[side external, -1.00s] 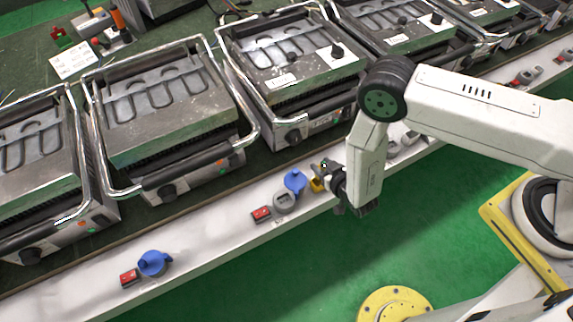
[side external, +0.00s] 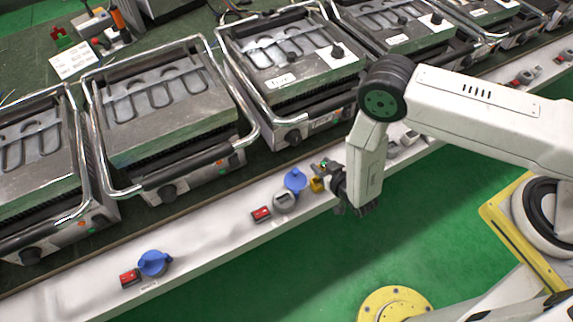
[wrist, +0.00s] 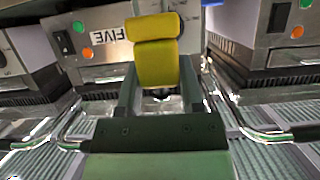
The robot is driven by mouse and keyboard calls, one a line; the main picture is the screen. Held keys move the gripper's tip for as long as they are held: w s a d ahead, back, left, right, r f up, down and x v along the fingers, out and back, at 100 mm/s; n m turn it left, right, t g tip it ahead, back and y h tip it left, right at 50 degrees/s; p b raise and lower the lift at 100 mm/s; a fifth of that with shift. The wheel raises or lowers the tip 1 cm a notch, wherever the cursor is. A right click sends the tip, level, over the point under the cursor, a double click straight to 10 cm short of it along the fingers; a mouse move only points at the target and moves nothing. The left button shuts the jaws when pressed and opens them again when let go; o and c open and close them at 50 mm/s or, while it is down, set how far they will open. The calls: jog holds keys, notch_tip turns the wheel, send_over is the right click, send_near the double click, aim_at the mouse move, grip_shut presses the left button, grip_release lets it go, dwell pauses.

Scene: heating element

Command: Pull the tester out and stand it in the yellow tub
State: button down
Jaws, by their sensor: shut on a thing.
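My gripper (wrist: 158,98) is shut on a yellow block-like piece, which I take to be the tester (wrist: 157,52). It stands out between the two fingers in the wrist view. In the side external view the yellow piece (side external: 317,185) shows small beside my gripper (side external: 328,171), just right of a blue-lidded socket (side external: 295,180) on the white ledge. The fingers' contact is too small to make out there. I cannot tell whether the piece is free of a socket. I cannot make out a separate yellow tub in either view.
The white ledge (side external: 215,232) carries red switches (side external: 261,214), a grey round fitting (side external: 284,202) and another blue-lidded socket (side external: 152,263). Contact grills with chrome handles (side external: 255,125) line the ledge's far side. The green floor (side external: 260,280) in front is open.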

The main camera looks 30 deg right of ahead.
jog(key=shift+f, duration=2.35)
dwell(0.4)
jog(key=shift+c, duration=0.7)
grip_release()
jog(key=shift+s, duration=0.1)
jog(key=v, duration=0.7)
jog(key=shift+s+r, duration=0.2)
jog(key=shift+s, duration=0.05)
jog(key=shift+w+r, duration=0.1)
